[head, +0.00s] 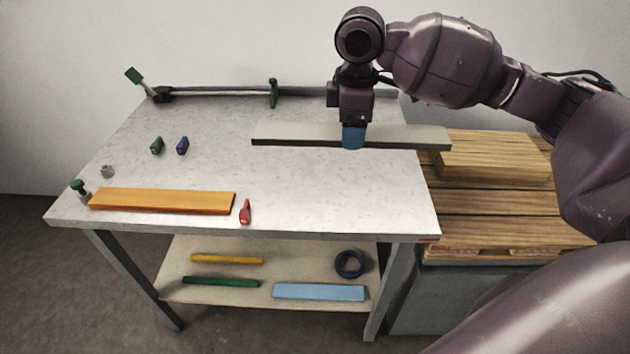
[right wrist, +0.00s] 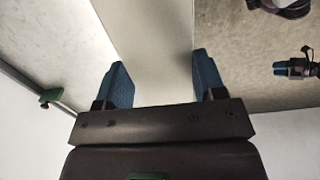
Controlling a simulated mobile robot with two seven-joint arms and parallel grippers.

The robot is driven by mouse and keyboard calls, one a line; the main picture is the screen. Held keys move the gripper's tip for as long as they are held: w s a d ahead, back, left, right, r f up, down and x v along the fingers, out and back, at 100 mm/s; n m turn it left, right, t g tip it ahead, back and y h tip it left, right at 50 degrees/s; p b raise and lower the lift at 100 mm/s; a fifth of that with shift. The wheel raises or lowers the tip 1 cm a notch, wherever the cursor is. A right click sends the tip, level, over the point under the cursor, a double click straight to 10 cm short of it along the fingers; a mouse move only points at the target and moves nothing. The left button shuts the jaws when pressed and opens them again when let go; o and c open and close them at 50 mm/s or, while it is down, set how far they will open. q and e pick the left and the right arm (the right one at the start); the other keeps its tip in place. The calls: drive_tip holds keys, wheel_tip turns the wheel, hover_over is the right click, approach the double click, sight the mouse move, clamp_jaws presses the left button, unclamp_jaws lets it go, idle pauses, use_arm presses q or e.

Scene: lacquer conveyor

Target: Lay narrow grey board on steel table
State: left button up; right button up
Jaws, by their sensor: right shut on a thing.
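The narrow grey board (head: 290,133) is long and pale grey and extends across the back right of the steel table (head: 310,190). Its right end reaches past the table's right edge, over the wooden planks. My right gripper (head: 353,138) is shut on the board near its middle, from above. In the right wrist view the board (right wrist: 152,45) runs between the two blue fingers (right wrist: 160,85). I cannot tell whether the board touches the tabletop. My left gripper is not clearly seen; something dark with a blue tip is at the right of the right wrist view.
An orange board (head: 162,201) lies at the table's front left, with a red clamp (head: 245,211) by its right end. Green (head: 157,146) and blue (head: 182,146) small pieces stand farther back. Stacked wooden planks (head: 495,157) are right of the table. The middle of the tabletop is clear.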

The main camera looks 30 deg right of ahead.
drive_tip(key=b, duration=0.3)
hover_over(344, 209)
wheel_tip(344, 209, down, 13)
drive_tip(key=shift+f, duration=0.15)
drive_tip(key=shift+w+f, duration=0.1)
drive_tip(key=shift+f, duration=0.25)
wheel_tip(344, 209, down, 6)
drive_tip(key=shift+r+b, duration=0.25)
drive_tip(key=shift+b, duration=0.4)
drive_tip(key=shift+f, duration=0.1)
drive_tip(key=o, duration=1.1)
